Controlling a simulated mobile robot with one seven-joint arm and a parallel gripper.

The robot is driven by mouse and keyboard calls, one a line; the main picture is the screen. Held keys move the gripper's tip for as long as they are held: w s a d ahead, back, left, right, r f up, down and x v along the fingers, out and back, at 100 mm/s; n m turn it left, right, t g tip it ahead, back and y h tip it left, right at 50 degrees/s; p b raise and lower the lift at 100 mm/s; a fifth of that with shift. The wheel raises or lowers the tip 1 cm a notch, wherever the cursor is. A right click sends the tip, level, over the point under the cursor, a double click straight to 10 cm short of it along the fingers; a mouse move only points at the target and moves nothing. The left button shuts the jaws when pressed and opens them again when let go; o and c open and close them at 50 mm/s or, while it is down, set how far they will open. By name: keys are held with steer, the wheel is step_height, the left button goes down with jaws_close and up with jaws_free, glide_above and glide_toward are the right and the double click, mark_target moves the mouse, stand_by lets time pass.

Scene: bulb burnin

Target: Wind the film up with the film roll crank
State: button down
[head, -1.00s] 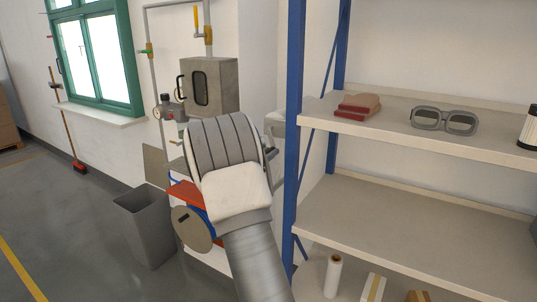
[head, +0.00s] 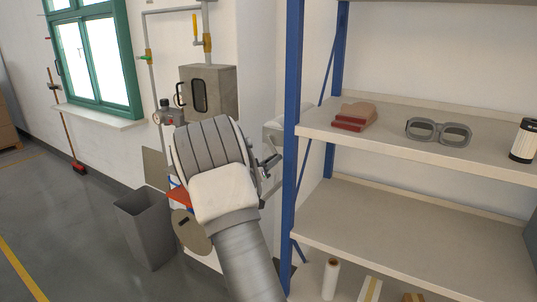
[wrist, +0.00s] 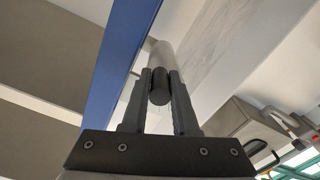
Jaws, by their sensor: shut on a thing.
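In the wrist view my gripper (wrist: 159,100) is shut on a short dark round grip (wrist: 159,88), which looks like the handle of the film roll crank. A pale grey cylinder (wrist: 160,54) shows just beyond the grip. In the head view my gripper (head: 270,166) shows only in part at the right of my wrist, beside the blue shelf post. A pale rounded thing (head: 274,134) sits behind it and may be part of the film roll. My arm hides most of this area, and the film itself cannot be made out.
A blue shelf post (head: 292,130) stands close to the right of my gripper. The shelf holds goggles (head: 438,131) and a red-and-tan item (head: 354,116). A grey wall box (head: 208,93) and a grey bin (head: 146,228) are to the left. Open floor lies further left.

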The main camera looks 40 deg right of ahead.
steer(key=shift+s+d+r+n+p, duration=0.15)
steer(key=shift+s+r+n+p, duration=0.25)
steer(key=shift+n, duration=0.3)
steer(key=shift+w+f, duration=0.1)
steer(key=shift+f, duration=0.1)
steer(key=c, duration=0.7)
jaws_free()
